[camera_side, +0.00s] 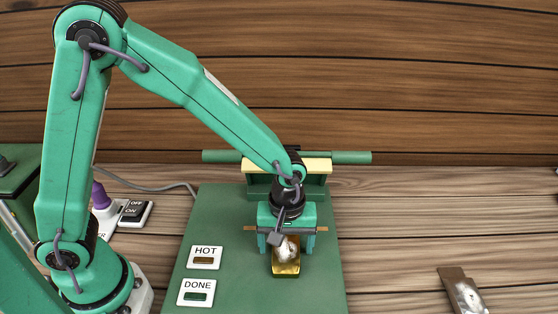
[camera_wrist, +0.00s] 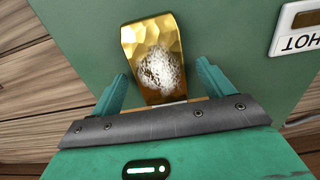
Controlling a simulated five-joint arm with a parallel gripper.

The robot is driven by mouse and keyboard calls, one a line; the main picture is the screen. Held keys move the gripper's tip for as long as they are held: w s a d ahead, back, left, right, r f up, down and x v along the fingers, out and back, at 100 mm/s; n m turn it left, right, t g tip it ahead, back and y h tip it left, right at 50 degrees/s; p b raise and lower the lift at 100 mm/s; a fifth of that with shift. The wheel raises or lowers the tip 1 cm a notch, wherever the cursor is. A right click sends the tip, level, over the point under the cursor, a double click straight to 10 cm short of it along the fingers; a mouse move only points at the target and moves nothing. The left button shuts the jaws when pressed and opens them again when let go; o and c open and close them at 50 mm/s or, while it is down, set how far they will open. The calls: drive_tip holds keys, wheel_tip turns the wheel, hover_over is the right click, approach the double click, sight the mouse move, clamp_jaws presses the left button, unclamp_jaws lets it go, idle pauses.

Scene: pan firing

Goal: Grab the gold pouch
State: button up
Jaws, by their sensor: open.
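The gold pouch (camera_side: 286,268) is a shiny gold, faceted piece with a rough silvery-white patch; it is on the green plate below my gripper (camera_side: 285,243). In the wrist view the gold pouch (camera_wrist: 135,39) lies slightly tilted. My gripper (camera_wrist: 162,72) is open, with one teal finger on each side of its near part. Gaps show between the fingers and the gold, so I see no grip.
The green plate (camera_side: 235,225) carries a HOT label (camera_side: 205,257) and a DONE label (camera_side: 197,292). A green and cream fixture with a long bar (camera_side: 350,157) stands behind. An OFF/ON switch (camera_side: 135,212) is at left. A brown piece with a silvery patch (camera_side: 463,290) lies at right.

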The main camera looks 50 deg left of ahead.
sight(287, 247)
drive_tip(key=shift+c, duration=0.4)
drive_tip(key=c, duration=1)
drive_tip(key=shift+r, duration=0.1)
drive_tip(key=shift+r, duration=0.75)
wheel_tip(287, 247, up, 2)
drive_tip(key=shift+r, duration=0.2)
drive_tip(key=s+d+r, duration=0.6)
drive_tip(key=s+r, duration=0.1)
drive_tip(key=s, duration=0.3)
drive_tip(key=shift+d, duration=0.15)
drive_tip(key=shift+w, duration=0.1)
